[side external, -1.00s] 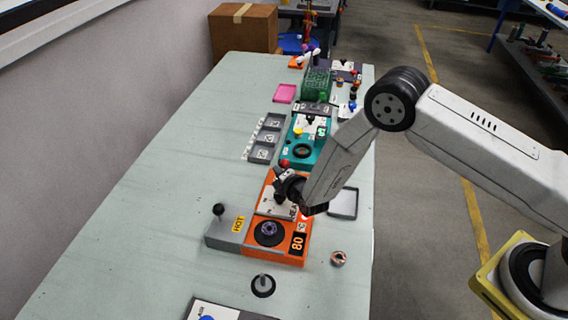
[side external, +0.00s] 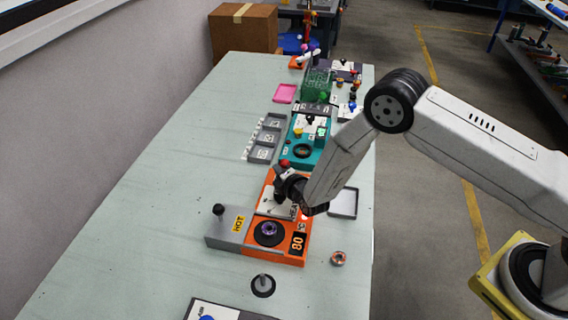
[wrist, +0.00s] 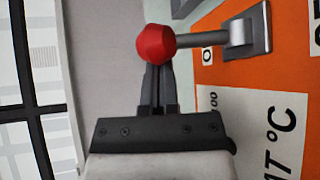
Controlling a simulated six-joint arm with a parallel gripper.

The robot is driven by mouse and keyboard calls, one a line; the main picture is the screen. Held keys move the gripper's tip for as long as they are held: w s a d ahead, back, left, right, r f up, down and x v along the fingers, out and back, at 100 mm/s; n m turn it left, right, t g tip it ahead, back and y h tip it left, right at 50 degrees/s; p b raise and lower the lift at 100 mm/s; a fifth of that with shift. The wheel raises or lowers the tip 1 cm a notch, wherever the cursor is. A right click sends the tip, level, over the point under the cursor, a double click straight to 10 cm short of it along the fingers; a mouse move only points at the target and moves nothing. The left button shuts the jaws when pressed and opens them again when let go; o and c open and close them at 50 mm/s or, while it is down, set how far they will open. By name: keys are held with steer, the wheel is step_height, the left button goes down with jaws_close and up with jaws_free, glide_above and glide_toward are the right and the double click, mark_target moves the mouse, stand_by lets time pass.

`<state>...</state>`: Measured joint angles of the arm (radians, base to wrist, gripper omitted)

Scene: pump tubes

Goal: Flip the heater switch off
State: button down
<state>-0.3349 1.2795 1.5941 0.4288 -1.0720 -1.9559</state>
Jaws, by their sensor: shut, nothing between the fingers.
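The orange heater unit (side external: 291,249) has a black dial (side external: 268,233), an "80" display and a grey side block marked HOT. The heater switch is a grey lever with a red ball tip (wrist: 155,44) in the wrist view; its stem runs right to a metal base plate (wrist: 248,32). A label starting with "O" is partly hidden beside the stem. My gripper (wrist: 158,88) is shut and empty, its tips right at the red ball; contact is unclear. In the side view my gripper (side external: 279,197) is low over the heater's white panel.
A teal unit (side external: 307,152) stands beyond the heater, with grey trays (side external: 264,147) to its left. An empty grey tray (side external: 343,203) lies right of the heater. A copper-coloured ring (side external: 338,258) and a black-based peg (side external: 262,286) are nearer. The table's left part is clear.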

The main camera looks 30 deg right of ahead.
steer(key=shift+s+d+r+m+t, duration=0.2)
steer(key=shift+d+m+t, duration=0.1)
steer(key=shift+m+t, duration=0.2)
steer(key=m+t, duration=0.1)
steer(key=s+d+m+t, duration=0.1)
steer(key=shift+s+d+r+m+t, duration=0.2)
steer(key=shift+s+m+t, duration=0.05)
steer(key=shift+m+t, duration=0.05)
steer(key=shift+s+d+r, duration=0.1)
steer(key=shift+d, duration=0.05)
steer(key=shift+s+d, duration=0.65)
steer(key=shift+s, duration=0.05)
steer(key=shift+s, duration=0.2)
stand_by(0.5)
steer(key=shift+s+a+f, duration=0.1)
steer(key=shift+s+f, duration=0.45)
steer(key=shift+s, duration=1)
steer(key=shift+s+a+f, duration=0.1)
steer(key=shift+s+f, duration=0.4)
steer(key=shift+s, duration=1.05)
steer(key=shift+s+a+f, duration=0.1)
steer(key=shift+s+f, duration=0.45)
steer(key=shift+s, duration=1)
